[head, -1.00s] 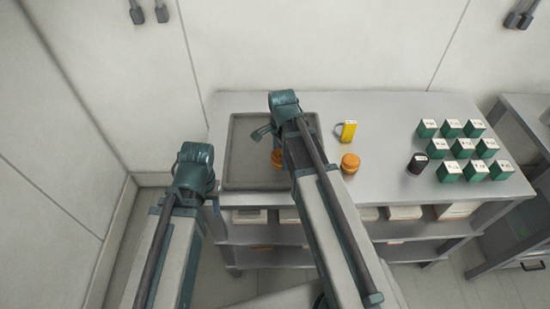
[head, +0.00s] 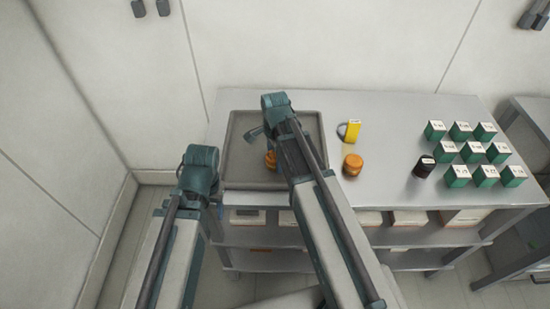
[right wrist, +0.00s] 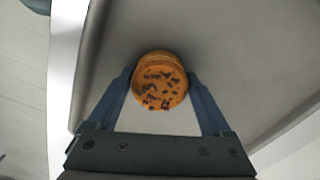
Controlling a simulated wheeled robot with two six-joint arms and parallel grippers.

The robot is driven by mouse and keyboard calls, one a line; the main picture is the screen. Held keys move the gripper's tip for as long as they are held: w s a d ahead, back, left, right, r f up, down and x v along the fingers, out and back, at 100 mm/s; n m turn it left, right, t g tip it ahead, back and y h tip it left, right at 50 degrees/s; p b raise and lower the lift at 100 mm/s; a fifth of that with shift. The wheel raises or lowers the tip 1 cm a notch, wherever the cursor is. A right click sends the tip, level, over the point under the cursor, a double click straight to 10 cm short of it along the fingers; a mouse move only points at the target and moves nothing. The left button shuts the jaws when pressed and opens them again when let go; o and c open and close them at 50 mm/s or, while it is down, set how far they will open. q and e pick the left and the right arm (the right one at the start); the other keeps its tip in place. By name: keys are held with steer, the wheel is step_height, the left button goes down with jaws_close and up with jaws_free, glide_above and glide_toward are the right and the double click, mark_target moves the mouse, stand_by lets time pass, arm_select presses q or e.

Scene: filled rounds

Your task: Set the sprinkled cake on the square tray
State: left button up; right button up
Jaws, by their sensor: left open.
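The sprinkled cake (right wrist: 160,88) is a round orange cake with dark bits on top. In the right wrist view it sits between the fingertips of my right gripper (right wrist: 160,78), which are close against its sides. In the head view the cake (head: 270,160) is partly hidden by my right arm and is over the square grey tray (head: 236,125); whether its base touches the tray is unclear. My left gripper (head: 199,170) is left of the tray, off the table's edge, open and empty, with its fingers mostly hidden.
Right of the tray stand a yellow mug (head: 352,131), another orange round cake (head: 352,164) and a dark can (head: 424,166). Several green boxes (head: 461,131) fill the table's right part. Shelves with boxes (head: 390,219) are under the tabletop. A second table (head: 530,115) is at far right.

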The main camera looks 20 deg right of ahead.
mark_target(275, 157)
steer(key=shift+o, duration=0.8)
steer(key=shift+r, duration=0.15)
step_height(275, 157, up, 12)
steer(key=p, duration=1.2)
steer(key=s+n, duration=0.9)
steer(key=n, duration=0.8)
steer(key=s+a+f+n+h+b, duration=0.1)
steer(key=s+a+f+n+b, duration=0.2)
steer(key=a, duration=0.7)
steer(key=shift+s+a+f+n+b, duration=0.3)
steer(key=shift+s+f+b, duration=0.5)
steer(key=shift+s, duration=0.35)
